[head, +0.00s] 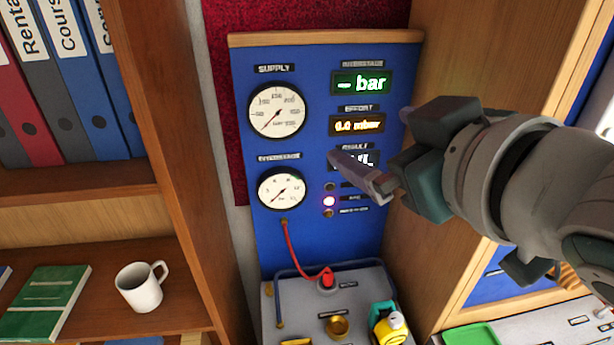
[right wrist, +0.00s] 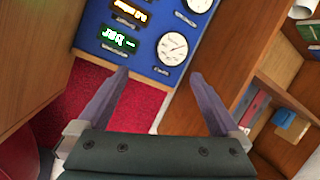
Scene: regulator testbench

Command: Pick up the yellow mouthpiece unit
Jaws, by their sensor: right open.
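The yellow mouthpiece unit (head: 390,330), yellow with a whitish round top, is at the bottom edge of the head view beside a teal part on the grey bench top. Its lower part is cut off by the frame. My right gripper (head: 368,133) is in front of the blue gauge panel, well above the unit. It is open and empty, with both fingers spread in the right wrist view (right wrist: 158,75). The unit does not show in the right wrist view. My left gripper is not in view.
The blue panel (head: 318,232) carries two gauges and lit displays. A red hose (head: 292,250) runs down to a red fitting on the bench (head: 300,318). A brass fitting (head: 338,326) stands left of the unit. A wooden shelf with a white mug (head: 140,290) is at left.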

